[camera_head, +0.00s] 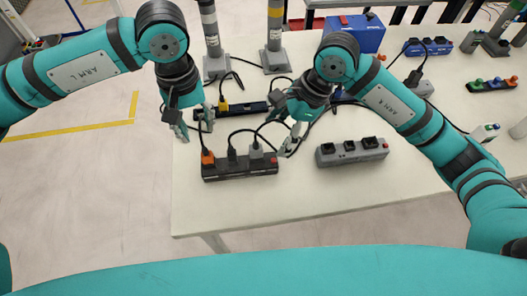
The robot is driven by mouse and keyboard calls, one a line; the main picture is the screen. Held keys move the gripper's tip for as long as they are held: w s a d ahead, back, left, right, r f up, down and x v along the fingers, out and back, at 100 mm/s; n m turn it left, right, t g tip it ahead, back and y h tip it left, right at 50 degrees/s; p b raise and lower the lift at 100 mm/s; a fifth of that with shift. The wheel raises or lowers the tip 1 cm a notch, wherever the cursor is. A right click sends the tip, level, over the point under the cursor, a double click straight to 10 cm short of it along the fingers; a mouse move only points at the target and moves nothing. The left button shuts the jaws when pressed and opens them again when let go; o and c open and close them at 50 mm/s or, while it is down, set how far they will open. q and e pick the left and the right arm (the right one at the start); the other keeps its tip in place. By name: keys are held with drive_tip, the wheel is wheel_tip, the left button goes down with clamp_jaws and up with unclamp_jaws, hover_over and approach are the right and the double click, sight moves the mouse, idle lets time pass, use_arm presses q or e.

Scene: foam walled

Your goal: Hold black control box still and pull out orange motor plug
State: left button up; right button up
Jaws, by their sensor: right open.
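The black control box (240,171) lies near the front left of the table. An orange motor plug (207,157) sits at its left end with a black cable rising from it. A black plug (232,155) and a grey plug (256,150) sit beside it on the box. My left gripper (196,129) is open and empty, just behind and above the box's left end, apart from the orange plug. My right gripper (284,130) is open, behind the box's right end near the cables. Whether it touches the box or a cable I cannot tell.
A grey box with black sockets (352,151) lies to the right. A black strip with a yellow plug (223,105) lies behind. Two grey posts (275,35), a blue box (357,33) and several other boxes stand further back. The table front (290,195) is clear.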

sight(261, 157)
drive_tip(key=x, duration=1.1)
drive_tip(key=shift+a+f, duration=0.2)
drive_tip(key=shift+f, duration=0.15)
